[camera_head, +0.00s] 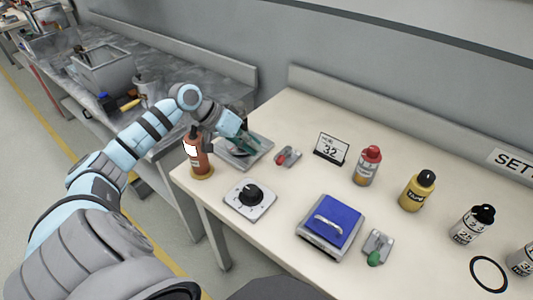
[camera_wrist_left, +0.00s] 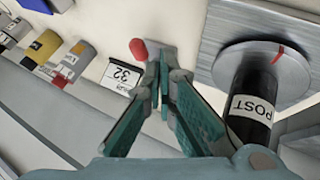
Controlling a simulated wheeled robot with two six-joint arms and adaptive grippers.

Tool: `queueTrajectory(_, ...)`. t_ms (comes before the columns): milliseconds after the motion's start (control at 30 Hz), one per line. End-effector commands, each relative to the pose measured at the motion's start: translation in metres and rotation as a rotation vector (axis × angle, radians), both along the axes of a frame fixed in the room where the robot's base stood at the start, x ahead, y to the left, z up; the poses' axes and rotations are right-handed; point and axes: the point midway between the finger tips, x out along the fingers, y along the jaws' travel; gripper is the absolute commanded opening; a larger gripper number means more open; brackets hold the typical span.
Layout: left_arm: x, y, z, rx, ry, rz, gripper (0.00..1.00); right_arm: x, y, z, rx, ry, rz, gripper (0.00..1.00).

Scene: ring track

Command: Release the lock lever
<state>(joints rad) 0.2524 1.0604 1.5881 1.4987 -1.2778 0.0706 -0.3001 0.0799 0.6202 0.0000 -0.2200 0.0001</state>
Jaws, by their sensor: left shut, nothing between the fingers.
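A small lever with a red handle (camera_head: 281,159) on a grey base stands on the pale table; in the left wrist view its red end (camera_wrist_left: 138,48) shows just past my fingertips. A second lever with a green handle (camera_head: 375,257) stands beside the blue block. The frames do not label either as the lock lever. My left gripper (camera_head: 250,146) is shut and empty, over the grey plate, left of the red lever. In the left wrist view its teal fingers (camera_wrist_left: 163,78) meet near the lever's base; contact cannot be told. My right gripper is not in view.
A dark post marked POST (camera_wrist_left: 250,108) on a round disc stands close beside my left fingers. Around are a brown bottle (camera_head: 202,167), a dial (camera_head: 250,198), a blue-topped block (camera_head: 338,213), a "32" card (camera_head: 330,149) and several bottles. The table's front edge is nearby.

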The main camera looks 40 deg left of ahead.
Motion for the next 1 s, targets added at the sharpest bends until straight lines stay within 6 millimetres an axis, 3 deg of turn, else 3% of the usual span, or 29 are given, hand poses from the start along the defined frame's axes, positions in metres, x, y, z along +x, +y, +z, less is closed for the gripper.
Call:
queueTrajectory(133, 0.014, -0.013, -0.024, -0.005, -0.001, 0.000, 0.00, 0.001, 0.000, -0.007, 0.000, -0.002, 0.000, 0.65)
queueTrajectory(333, 0.027, -0.023, -0.043, -0.002, 0.001, 0.001, 0.00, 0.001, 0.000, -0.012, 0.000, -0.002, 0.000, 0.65)
queueTrajectory(800, 0.029, -0.025, -0.046, 0.001, 0.001, 0.002, 0.00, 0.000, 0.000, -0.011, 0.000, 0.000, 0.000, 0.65)
queueTrajectory(1000, 0.035, -0.037, -0.044, 0.000, 0.001, 0.018, 0.00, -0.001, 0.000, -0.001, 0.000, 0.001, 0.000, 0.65)
